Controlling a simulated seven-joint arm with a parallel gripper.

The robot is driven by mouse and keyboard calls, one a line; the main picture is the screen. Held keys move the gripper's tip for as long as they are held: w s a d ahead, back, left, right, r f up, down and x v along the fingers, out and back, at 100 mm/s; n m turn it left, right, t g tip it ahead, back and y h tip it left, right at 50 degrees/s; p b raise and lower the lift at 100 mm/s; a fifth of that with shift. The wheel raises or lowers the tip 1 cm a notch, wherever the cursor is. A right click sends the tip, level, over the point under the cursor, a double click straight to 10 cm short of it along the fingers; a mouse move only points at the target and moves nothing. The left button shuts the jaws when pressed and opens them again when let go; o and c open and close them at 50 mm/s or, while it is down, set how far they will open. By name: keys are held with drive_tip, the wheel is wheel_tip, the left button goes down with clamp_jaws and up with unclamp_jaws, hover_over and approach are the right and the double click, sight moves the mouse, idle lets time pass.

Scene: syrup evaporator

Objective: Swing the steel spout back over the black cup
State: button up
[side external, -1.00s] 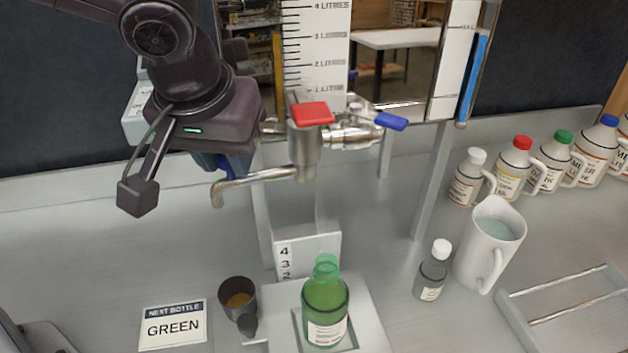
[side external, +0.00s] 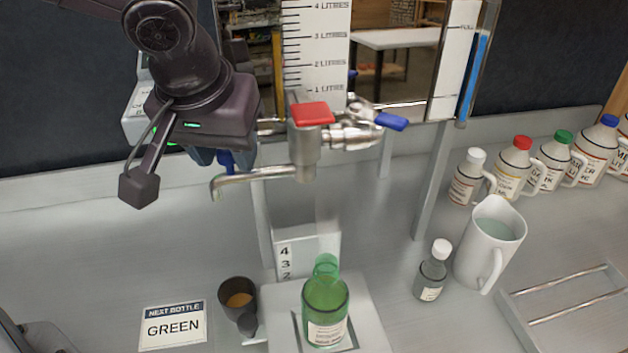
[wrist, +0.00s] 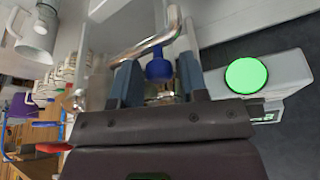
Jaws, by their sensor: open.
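The steel spout (side external: 262,174) reaches left from the tap body under the red handle; its down-turned tip appears above and a little left of the black cup (side external: 247,318) in the side view. Whether it is directly over the cup, I cannot tell. The cup holds amber liquid. A blue knob (side external: 228,163) appears at the spout. My gripper (side external: 222,160) is open at the spout. In the wrist view the knob (wrist: 158,70) sits between the parted fingers of my gripper (wrist: 158,62), with the spout (wrist: 145,45) just beyond.
A green bottle (side external: 325,300) stands on the pale platform right of the cup. The red handle (side external: 311,113) and blue handle (side external: 391,121) are close to the right. A white jug (side external: 490,245) and small bottle (side external: 432,270) stand farther right. A "GREEN" card (side external: 173,326) lies left.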

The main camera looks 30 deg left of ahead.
drive_tip(key=shift+r, duration=0.1)
drive_tip(key=v, duration=0.4)
drive_tip(key=shift+s+d+r, duration=0.1)
drive_tip(key=shift+s+r, duration=0.05)
drive_tip(key=shift+r, duration=0.2)
idle(0.6)
drive_tip(key=shift+f+m, duration=0.1)
drive_tip(key=shift+m, duration=0.6)
drive_tip(key=s+a+m+t, duration=0.1)
drive_tip(key=s+a, duration=0.6)
drive_tip(key=a, duration=0.2)
drive_tip(key=s+a+r+m+h, duration=0.1)
drive_tip(key=s+a+m, duration=0.1)
drive_tip(key=s+a, duration=0.5)
drive_tip(key=shift+a+t, duration=0.4)
drive_tip(key=shift+a, duration=1.25)
drive_tip(key=shift+r, duration=0.1)
